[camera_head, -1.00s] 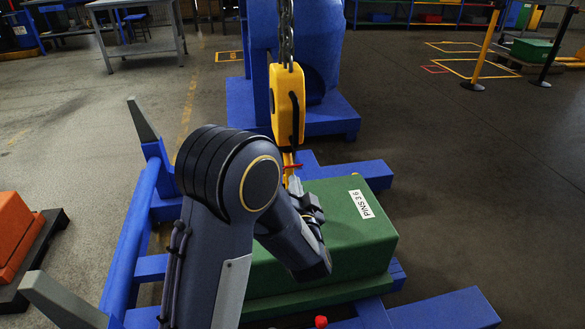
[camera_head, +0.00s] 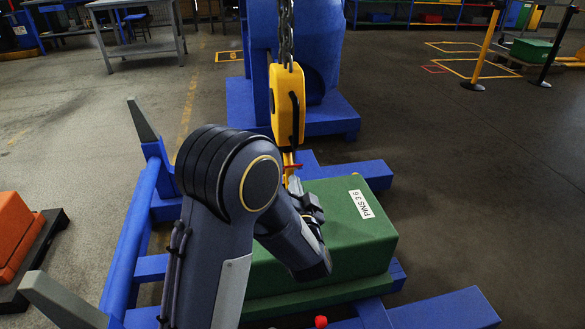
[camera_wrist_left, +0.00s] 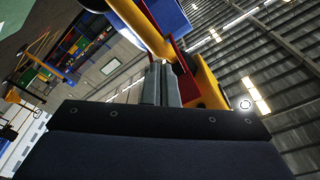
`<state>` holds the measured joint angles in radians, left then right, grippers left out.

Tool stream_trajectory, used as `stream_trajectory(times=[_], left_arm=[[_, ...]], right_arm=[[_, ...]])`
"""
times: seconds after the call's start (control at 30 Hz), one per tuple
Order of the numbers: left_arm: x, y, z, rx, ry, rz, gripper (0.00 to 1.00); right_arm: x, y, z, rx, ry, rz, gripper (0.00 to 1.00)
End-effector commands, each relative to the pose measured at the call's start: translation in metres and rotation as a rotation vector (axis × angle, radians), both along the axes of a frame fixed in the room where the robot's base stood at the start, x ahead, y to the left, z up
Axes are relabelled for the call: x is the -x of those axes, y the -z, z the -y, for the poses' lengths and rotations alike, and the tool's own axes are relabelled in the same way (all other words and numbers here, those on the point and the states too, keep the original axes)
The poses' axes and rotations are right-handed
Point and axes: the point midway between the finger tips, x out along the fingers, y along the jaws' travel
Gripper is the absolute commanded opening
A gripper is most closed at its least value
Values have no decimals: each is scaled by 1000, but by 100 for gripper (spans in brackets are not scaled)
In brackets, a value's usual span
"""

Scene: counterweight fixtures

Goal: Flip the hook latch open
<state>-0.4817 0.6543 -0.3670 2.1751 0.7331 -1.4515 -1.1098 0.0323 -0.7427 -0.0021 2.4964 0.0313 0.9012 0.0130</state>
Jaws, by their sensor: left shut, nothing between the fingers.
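The yellow hook block (camera_head: 288,105) hangs on a chain above the green counterweight. Its yellow hook (camera_head: 287,157) extends below it and also shows close up in the left wrist view (camera_wrist_left: 207,88). The red latch (camera_head: 295,166) is a small red bit at the hook in the head view. In the left wrist view the red latch (camera_wrist_left: 187,84) lies along the hook, just right of my fingers. My left gripper (camera_head: 294,184) is shut and empty, its fingertips (camera_wrist_left: 160,72) close beside the latch; I cannot tell whether they touch. My right gripper is not in view.
The green counterweight (camera_head: 345,235), labelled "PINS 3 6", stands under the hook within a blue frame (camera_head: 130,245). A blue machine base (camera_head: 335,118) is behind. Orange blocks (camera_head: 12,235) lie at the left.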

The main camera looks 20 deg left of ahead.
Motion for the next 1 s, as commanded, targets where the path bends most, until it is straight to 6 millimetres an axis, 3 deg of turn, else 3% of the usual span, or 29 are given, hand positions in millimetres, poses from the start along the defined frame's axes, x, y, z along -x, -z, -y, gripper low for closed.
stream_trajectory(times=[1.0], left_arm=[[-6,-9,-4,0,0,0,0]], right_arm=[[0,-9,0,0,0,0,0]])
